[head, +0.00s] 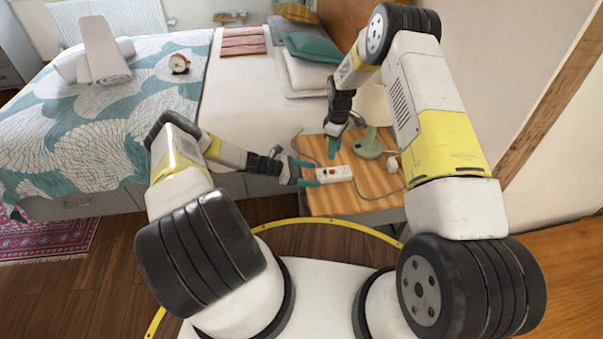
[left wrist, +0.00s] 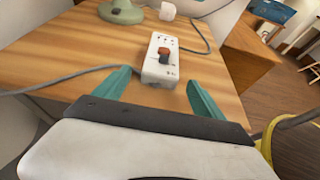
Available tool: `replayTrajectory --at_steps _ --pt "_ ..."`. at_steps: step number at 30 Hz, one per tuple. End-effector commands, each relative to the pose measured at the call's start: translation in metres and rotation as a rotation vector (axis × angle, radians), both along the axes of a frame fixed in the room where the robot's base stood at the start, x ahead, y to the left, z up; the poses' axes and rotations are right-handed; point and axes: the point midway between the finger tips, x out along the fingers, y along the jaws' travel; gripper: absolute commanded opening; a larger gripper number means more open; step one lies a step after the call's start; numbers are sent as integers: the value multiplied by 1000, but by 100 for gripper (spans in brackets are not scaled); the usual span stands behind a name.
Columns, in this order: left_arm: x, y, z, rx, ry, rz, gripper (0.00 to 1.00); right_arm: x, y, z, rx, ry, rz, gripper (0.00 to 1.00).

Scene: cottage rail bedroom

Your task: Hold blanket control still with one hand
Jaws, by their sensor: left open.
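The blanket control (head: 334,174) is a white box with a reddish-brown switch, lying on the wooden bedside table (head: 378,203) with a cord attached. In the left wrist view the control (left wrist: 160,62) lies just beyond my fingertips, roughly between their lines. My left gripper (head: 306,173) is open, with its teal fingers beside the left end of the control; whether they touch it I cannot tell. The fingers also show apart and empty in the left wrist view (left wrist: 158,88). My right gripper (head: 333,146) hangs above the table behind the control, pointing down; its finger gap is not clear.
A green lamp (head: 367,146) stands on the table behind the control, with a small white object (head: 392,165) beside it. A grey cord (head: 375,196) runs along the table. The bed (head: 130,110) is to the left, the wall (head: 530,60) to the right.

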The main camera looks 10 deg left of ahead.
Motion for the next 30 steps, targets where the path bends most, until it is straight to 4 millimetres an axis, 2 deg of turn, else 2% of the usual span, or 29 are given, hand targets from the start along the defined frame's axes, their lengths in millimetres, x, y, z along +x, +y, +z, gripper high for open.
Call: replayTrajectory --at_steps 6,14,17,25,26,30 --pt "5 -15 -6 0 0 0 80 0 0 0 0 0 0 36" --pt "5 -16 -7 1 0 0 80 0 0 0 0 0 0 36" --pt "5 -16 -7 0 0 0 64 0 0 0 0 0 0 36" --pt "5 -16 -7 1 0 0 11 0 0 0 0 0 0 36" --pt "5 -16 -7 1 0 0 7 0 0 0 0 0 0 36" --pt "5 -16 -7 1 0 0 7 0 0 0 0 0 0 36"
